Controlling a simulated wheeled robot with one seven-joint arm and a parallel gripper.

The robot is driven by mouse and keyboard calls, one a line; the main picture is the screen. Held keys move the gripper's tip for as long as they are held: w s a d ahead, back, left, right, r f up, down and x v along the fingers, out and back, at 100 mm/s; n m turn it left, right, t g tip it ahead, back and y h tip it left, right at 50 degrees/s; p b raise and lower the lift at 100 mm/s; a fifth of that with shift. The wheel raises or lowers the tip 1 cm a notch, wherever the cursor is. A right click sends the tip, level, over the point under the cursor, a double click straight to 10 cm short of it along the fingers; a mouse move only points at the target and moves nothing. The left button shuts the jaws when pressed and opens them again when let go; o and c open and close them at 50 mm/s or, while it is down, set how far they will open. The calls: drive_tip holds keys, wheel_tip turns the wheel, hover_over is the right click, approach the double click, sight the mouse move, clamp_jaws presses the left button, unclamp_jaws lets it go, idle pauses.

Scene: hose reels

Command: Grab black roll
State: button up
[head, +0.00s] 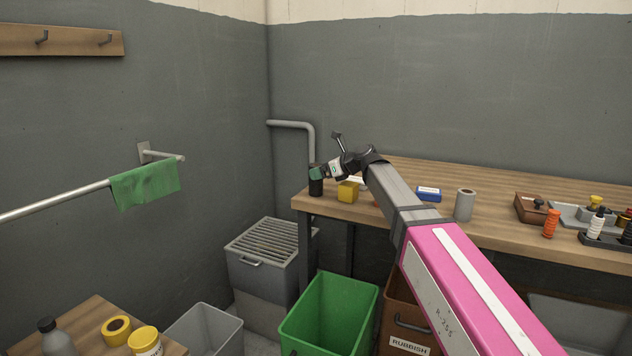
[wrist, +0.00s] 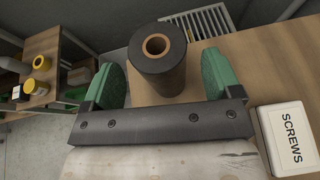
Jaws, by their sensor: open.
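The black roll (wrist: 158,72) stands upright at the near left corner of the wooden bench, its brown core ring facing up. In the head view the black roll (head: 316,186) is partly covered by my gripper (head: 322,172). In the wrist view my gripper (wrist: 160,80) is open, with one green finger on each side of the roll's near part. Gaps show between the fingers and the roll, so it is not gripped.
A white SCREWS box (wrist: 288,138) lies close to the gripper's right side. A yellow block (head: 348,191) sits just right of the roll. A green bin (head: 330,315) is below.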

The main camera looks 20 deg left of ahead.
drive_tip(key=x, duration=0.3)
drive_tip(key=shift+f, duration=0.2)
drive_tip(key=c, duration=1.1)
drive_tip(key=shift+r, duration=0.15)
